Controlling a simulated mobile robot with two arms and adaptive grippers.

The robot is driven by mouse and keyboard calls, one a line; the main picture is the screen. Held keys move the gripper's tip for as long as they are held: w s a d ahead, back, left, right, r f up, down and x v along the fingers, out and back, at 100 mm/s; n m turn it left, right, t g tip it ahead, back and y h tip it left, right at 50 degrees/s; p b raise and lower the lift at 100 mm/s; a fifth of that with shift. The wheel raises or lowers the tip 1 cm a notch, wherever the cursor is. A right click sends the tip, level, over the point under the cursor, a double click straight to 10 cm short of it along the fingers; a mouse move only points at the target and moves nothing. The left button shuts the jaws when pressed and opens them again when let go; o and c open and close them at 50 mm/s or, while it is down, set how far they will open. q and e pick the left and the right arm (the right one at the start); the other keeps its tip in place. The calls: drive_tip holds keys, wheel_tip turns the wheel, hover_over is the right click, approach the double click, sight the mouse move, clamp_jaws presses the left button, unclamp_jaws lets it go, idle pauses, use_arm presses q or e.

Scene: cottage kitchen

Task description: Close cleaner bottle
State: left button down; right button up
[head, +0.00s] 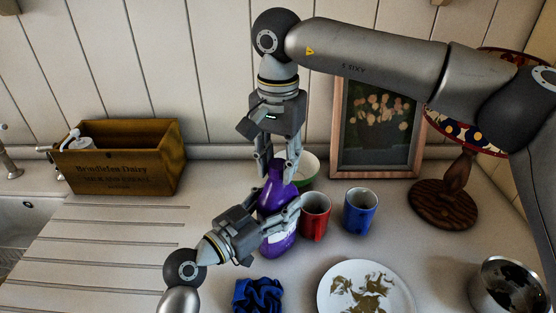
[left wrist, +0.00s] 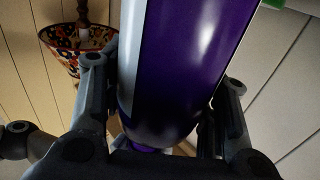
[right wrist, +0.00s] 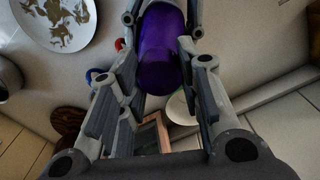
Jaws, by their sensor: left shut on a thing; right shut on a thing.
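The purple cleaner bottle (head: 279,243) stands upright on the counter in the head view, with a pale label partly showing. My left gripper (head: 277,214) is shut around its body from the left; the purple body also fills the middle of the left wrist view (left wrist: 185,75). My right gripper (head: 276,172) points down from above, its fingers shut on the purple cap (right wrist: 160,62) at the bottle's top. The fingers hide most of the join between cap and bottle, so I cannot tell how tightly the cap sits.
A red cup (head: 315,218) and a blue cup (head: 360,211) stand close right of the bottle, a green bowl (head: 309,168) behind. A plate (head: 335,290), blue cloth (head: 258,296) and metal pot (head: 508,287) are in front. A wooden crate (head: 125,172), picture frame (head: 376,174) and lamp (head: 444,205) stand behind.

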drive_tip(key=shift+c, duration=0.7)
drive_tip(key=m, duration=0.6)
drive_tip(key=shift+m, duration=0.4)
drive_tip(key=m, duration=2)
drive_tip(key=shift+m, duration=0.4)
drive_tip(key=o, duration=1.2)
